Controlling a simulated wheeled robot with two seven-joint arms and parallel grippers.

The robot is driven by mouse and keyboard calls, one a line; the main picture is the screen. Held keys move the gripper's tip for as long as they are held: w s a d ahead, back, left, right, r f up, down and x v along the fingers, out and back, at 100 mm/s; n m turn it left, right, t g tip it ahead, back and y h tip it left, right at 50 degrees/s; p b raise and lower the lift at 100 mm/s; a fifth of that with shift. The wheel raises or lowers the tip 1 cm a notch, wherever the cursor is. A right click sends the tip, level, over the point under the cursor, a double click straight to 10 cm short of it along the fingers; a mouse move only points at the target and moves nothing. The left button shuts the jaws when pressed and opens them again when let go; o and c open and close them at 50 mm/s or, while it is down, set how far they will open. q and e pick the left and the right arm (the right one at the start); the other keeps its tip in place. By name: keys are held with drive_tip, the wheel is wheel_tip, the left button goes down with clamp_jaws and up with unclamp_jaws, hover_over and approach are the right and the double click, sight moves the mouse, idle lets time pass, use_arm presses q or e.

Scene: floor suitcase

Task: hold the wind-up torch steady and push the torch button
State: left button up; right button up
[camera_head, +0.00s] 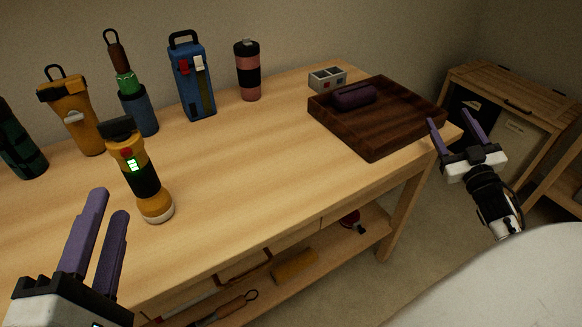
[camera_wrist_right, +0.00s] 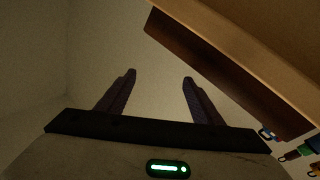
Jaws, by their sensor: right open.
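The wind-up torch (camera_head: 141,178) stands on the table at the left in the head view, slightly tilted in the picture. It is yellow and black with a pale base, a dark top and a lit green display. A red button (camera_head: 126,153) shows near its top. My left gripper (camera_head: 109,204) is in front of the torch, to its lower left, open and apart from it. My right gripper (camera_head: 454,116) is open and empty beyond the table's right end. Its two spread fingers also show in the right wrist view (camera_wrist_right: 159,76), with nothing between them.
Several bottles and flasks, including an orange one (camera_head: 85,125) and a blue one (camera_head: 190,85), line the table's back. A dark wooden tray (camera_head: 375,138) with a purple item (camera_head: 354,96) is at the right end. The table's middle is clear. A cabinet (camera_head: 515,100) stands right.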

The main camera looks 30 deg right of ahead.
drive_tip(key=w+a+r+n+t+y, duration=0.1)
drive_tip(key=w+a+r+n+y, duration=0.4)
drive_tip(key=a, duration=0.3)
drive_tip(key=w+a+r+n+t+y, duration=0.25)
drive_tip(key=w+a+n, duration=0.25)
drive_tip(key=a+n, duration=0.25)
drive_tip(key=w+a+r+n+y, duration=0.4)
drive_tip(key=w+a+r+n, duration=0.15)
drive_tip(key=a, duration=0.25)
drive_tip(key=a+r+n+g+y, duration=0.1)
drive_tip(key=a+r+n+y, duration=0.45)
drive_tip(key=a+n, duration=0.5)
drive_tip(key=a+r+n+g+y, duration=0.1)
drive_tip(key=a+r+n+y, duration=0.4)
drive_tip(key=a+n, duration=0.5)
drive_tip(key=n+g+h, duration=0.1)
drive_tip(key=n+g, duration=0.5)
drive_tip(key=n, duration=0.1)
approach(126, 173)
drive_tip(key=w+f, duration=0.1)
drive_tip(key=w+d+f, duration=0.1)
drive_tip(key=w+f, duration=0.1)
drive_tip(key=shift+w, duration=0.15)
drive_tip(key=shift+a+f, duration=0.15)
drive_tip(key=shift+a, duration=0.15)
drive_tip(key=x, duration=1.1)
drive_tip(key=shift+w+a+f, duration=0.15)
drive_tip(key=shift+w+a, duration=0.1)
